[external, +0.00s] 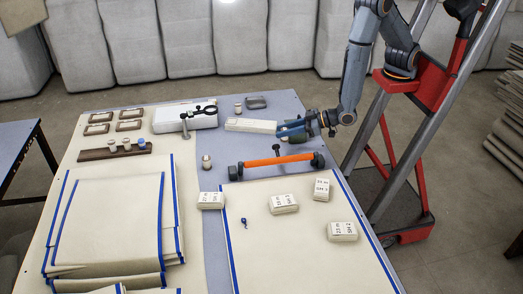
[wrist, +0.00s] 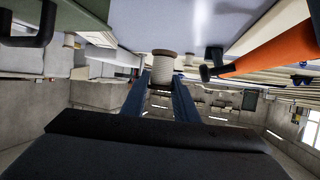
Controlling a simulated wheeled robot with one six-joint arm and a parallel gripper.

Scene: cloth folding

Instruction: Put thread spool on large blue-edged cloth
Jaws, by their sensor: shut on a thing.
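My gripper (external: 279,131) is over the table's back right part, level and pointing left. In the wrist view its two blue fingers (wrist: 160,84) are closed on a pale thread spool (wrist: 162,68) with brownish ends, held at the fingertips. In the external view the fingers mostly hide this spool. The large blue-edged cloth (external: 295,240) lies flat on the front right of the table, in front of and below my gripper. Its blue edges show at left and right.
An orange bar (external: 275,161) with dark ends lies along the cloth's back edge. White labelled weights (external: 283,204) and a small blue item (external: 243,223) lie on the cloth. Folded blue-edged cloths (external: 110,225) fill the left. Another spool (external: 207,162) stands mid-table. A pale block (external: 248,125) lies near my fingertips.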

